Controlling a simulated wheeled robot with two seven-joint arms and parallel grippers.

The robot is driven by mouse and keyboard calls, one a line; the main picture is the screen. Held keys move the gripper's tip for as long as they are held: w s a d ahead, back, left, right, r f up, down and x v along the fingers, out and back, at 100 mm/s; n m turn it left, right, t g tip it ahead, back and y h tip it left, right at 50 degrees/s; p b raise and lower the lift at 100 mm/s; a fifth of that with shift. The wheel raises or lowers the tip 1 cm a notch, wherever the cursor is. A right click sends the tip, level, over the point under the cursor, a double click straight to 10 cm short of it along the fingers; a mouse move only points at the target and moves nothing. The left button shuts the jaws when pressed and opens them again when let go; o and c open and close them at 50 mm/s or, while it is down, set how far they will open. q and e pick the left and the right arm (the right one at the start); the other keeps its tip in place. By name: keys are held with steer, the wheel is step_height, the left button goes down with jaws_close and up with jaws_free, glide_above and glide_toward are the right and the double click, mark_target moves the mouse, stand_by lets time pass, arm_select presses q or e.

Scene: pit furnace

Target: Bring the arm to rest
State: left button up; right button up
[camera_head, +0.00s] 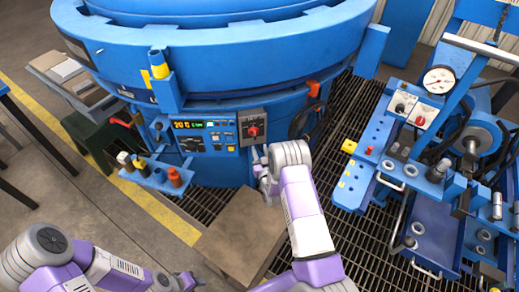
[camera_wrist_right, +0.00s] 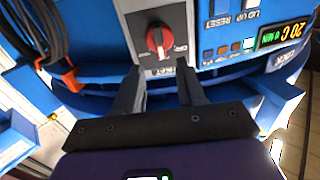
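My right arm (camera_head: 307,222) reaches from the bottom of the head view to the blue furnace's control panel (camera_head: 208,138). My right gripper (camera_head: 258,158) is just below the red rotary switch (camera_head: 253,131) on its grey plate. In the right wrist view, my right gripper (camera_wrist_right: 158,78) is open and empty, with a clear gap between the fingers. The red switch (camera_wrist_right: 158,41) shows just beyond the fingertips, apart from them. My left arm (camera_head: 92,262) is folded low at the bottom left; its gripper's finger state is not clear.
The round blue furnace (camera_head: 225,50) fills the top. A small shelf (camera_head: 155,178) with several plugs or handles juts out left of the panel. A blue gauge stand (camera_head: 430,110) stands at right. A brown plate (camera_head: 240,240) lies on the floor grating below my right arm.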

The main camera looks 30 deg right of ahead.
stand_by(0.3)
steer(key=s+a+f+m+g+y+p, duration=0.1)
steer(key=s+a+f+g+y+p, duration=0.1)
steer(key=s+a+f+g, duration=0.45)
steer(key=s+a+f+g+y+p, duration=0.1)
steer(key=s+a+g+y+p, duration=0.15)
steer(key=s+a, duration=0.45)
steer(key=s+a+r+g+y+p, duration=0.1)
steer(key=s+a+g, duration=0.3)
steer(key=s, duration=0.6)
steer(key=s+a+r+n+g+y+p, duration=0.1)
steer(key=s+a+g, duration=0.3)
steer(key=s, duration=0.6)
steer(key=shift+s+r+y, duration=0.25)
steer(key=shift+r+y, duration=0.5)
steer(key=shift+y, duration=0.1)
